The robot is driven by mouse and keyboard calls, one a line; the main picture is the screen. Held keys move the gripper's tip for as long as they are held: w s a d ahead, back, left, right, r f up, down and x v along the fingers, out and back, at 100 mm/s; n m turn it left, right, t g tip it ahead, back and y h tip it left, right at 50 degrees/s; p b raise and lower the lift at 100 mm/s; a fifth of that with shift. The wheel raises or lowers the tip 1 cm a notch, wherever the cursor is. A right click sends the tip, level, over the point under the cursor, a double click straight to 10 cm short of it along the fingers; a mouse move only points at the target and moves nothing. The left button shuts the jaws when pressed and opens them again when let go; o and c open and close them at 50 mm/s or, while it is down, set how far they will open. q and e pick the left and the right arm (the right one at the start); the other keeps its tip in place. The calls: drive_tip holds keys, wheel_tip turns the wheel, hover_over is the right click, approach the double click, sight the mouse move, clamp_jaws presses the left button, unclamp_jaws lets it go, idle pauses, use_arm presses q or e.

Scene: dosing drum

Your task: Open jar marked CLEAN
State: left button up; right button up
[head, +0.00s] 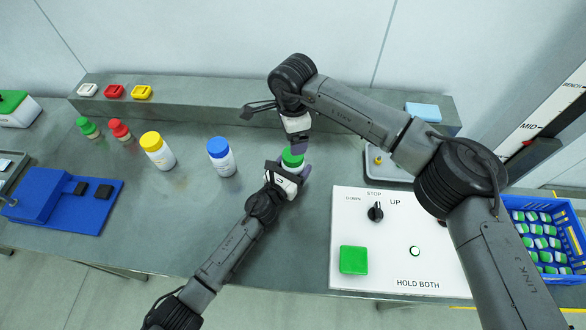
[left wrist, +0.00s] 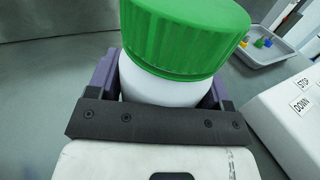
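A white jar (left wrist: 160,88) with a green lid (left wrist: 185,35) stands at the middle of the bench; the lid also shows in the head view (head: 292,158). No CLEAN marking is readable on it. My left gripper (head: 289,172) has its fingers on both sides of the jar body, below the lid, and appears shut on it. The lid is on the jar. My right gripper (head: 297,146) points down just above and behind the lid. Its fingertips are partly hidden, and its opening cannot be made out. It does not show in the left wrist view.
Jars with a blue lid (head: 218,146) and a yellow lid (head: 152,142) stand to the left. A blue fixture (head: 50,215) lies further left. A white control panel (head: 350,222) is at right, with a grey tray (head: 372,175) behind it and a blue crate (head: 520,203) beyond.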

sight(293, 167)
use_arm(q)
drive_tip(key=c, duration=1.1)
clamp_jaws()
use_arm(e)
drive_tip(key=shift+m, duration=0.4)
drive_tip(key=m, duration=1.3)
drive_tip(key=shift+m, duration=0.4)
drive_tip(key=m, duration=0.5)
drive_tip(key=shift+m, duration=0.3)
drive_tip(key=m, duration=0.6)
drive_tip(key=shift+f+m, duration=0.4)
drive_tip(key=shift+f, duration=3.6)
